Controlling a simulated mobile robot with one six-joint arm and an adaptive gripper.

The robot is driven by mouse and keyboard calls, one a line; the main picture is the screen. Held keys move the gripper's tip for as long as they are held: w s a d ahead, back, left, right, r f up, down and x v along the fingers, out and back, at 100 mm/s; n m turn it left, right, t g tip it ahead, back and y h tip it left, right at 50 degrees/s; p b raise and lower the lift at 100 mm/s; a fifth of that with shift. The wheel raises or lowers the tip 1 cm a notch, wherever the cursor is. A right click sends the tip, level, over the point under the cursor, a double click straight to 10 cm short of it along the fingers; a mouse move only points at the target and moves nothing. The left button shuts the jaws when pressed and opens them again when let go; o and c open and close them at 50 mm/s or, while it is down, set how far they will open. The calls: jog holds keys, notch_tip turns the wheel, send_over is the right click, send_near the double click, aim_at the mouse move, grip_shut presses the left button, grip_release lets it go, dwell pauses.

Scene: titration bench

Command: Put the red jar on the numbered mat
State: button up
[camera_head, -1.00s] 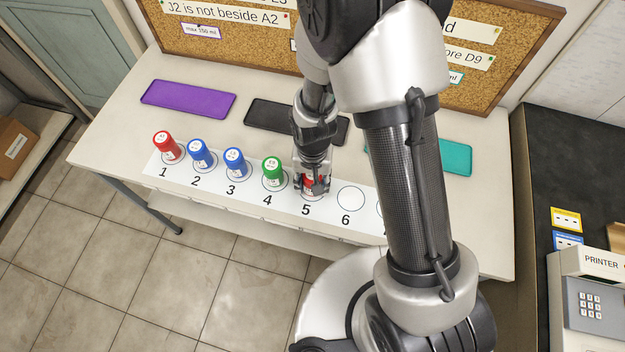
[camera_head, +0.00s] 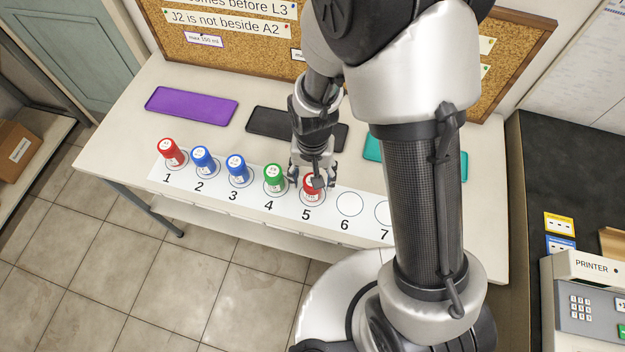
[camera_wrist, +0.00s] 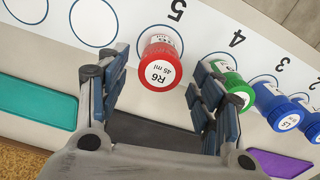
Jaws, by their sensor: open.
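A red jar (camera_head: 312,187) stands upright on circle 5 of the white numbered mat (camera_head: 329,223). In the wrist view the red jar (camera_wrist: 160,66), labelled R6 and 45 ml, sits ahead of and between my open fingers, with nothing gripped. My gripper (camera_head: 315,172) is just behind and above the jar in the head view and partly overlaps it. Another red jar (camera_head: 171,152) stands at 1, blue jars at 2 (camera_head: 204,160) and 3 (camera_head: 238,170), and a green jar (camera_head: 274,178) at 4. Circle 6 (camera_head: 349,204) is empty.
Behind the mat lie a purple tray (camera_head: 191,105), a black tray (camera_head: 265,123) and a teal tray (camera_head: 373,148), with no jars visible on them. The green jar (camera_wrist: 237,92) is close beside one finger. A corkboard (camera_head: 262,60) stands at the back.

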notch_tip(320, 180, up, 6)
jog(key=shift+d+r+p, duration=0.1)
jog(key=shift+r+p, duration=0.1)
jog(key=shift+p, duration=0.55)
jog(key=s+d+r+t, duration=0.1)
jog(key=s+d+r, duration=0.2)
jog(key=r, duration=0.5)
jog(key=s+d+r+n+t, duration=0.1)
jog(key=s+d+r+t, duration=0.1)
jog(key=s+d+r, duration=0.2)
jog(key=s+d+r+n+t, duration=0.1)
jog(key=s+d+r, duration=0.2)
jog(key=s+r, duration=0.3)
notch_tip(320, 180, up, 6)
jog(key=shift+s+d+f+t, duration=0.1)
jog(key=shift+s+d+t, duration=0.2)
jog(key=shift+s+d, duration=0.05)
